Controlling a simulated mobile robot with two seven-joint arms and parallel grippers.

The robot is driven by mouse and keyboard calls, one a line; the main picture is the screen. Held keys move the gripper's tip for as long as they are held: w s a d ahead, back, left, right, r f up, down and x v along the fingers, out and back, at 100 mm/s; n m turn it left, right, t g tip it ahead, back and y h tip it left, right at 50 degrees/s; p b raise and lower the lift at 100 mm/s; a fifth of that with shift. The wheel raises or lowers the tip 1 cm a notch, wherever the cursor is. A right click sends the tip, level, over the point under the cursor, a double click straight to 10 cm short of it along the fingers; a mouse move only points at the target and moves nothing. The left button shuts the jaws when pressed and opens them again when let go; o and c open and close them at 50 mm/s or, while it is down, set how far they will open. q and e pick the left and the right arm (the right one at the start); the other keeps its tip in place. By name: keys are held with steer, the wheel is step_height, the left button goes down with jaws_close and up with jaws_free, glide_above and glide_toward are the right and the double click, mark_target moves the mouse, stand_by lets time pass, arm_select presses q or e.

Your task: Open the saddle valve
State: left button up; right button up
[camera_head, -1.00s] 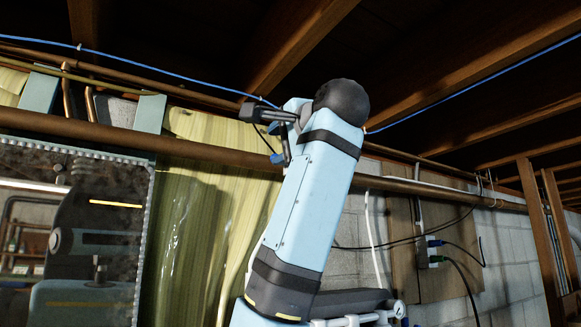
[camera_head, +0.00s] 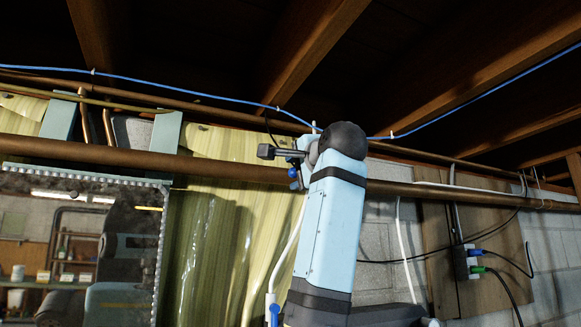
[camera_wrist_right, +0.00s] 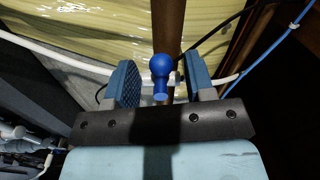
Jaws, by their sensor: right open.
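The saddle valve's blue knob (camera_wrist_right: 161,68) shows in the right wrist view, in front of the copper pipe (camera_wrist_right: 168,28). My right gripper (camera_wrist_right: 161,82) is open, with one blue padded finger on each side of the knob and visible gaps between. In the head view my right gripper (camera_head: 285,163) is at the lower copper pipe (camera_head: 120,155), partly hidden behind my wrist. A small blue spot shows there, but I cannot tell whether it is the knob or a finger. The valve body is hidden. My left gripper is not in view.
Wooden joists (camera_head: 315,50) and a blue line (camera_head: 190,94) run overhead. A mirror (camera_head: 90,240) hangs at left, with yellow-green sheeting (camera_head: 215,225) behind the pipe. An outlet box (camera_head: 466,262) with cables is on the board (camera_head: 440,240) at right.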

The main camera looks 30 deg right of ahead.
mark_target(290, 175)
steer(key=w, duration=0.2)
steer(key=shift+w+r+p, duration=0.2)
steer(key=shift+w+p, duration=0.1)
steer(key=shift+p, duration=0.1)
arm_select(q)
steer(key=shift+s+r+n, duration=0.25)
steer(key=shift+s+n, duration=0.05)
arm_select(e)
steer(key=shift+w, duration=0.5)
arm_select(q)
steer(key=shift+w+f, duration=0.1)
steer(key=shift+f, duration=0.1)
arm_select(e)
steer(key=shift+w+f, duration=0.1)
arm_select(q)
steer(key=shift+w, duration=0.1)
arm_select(e)
steer(key=shift+c, duration=0.8)
jaws_close()
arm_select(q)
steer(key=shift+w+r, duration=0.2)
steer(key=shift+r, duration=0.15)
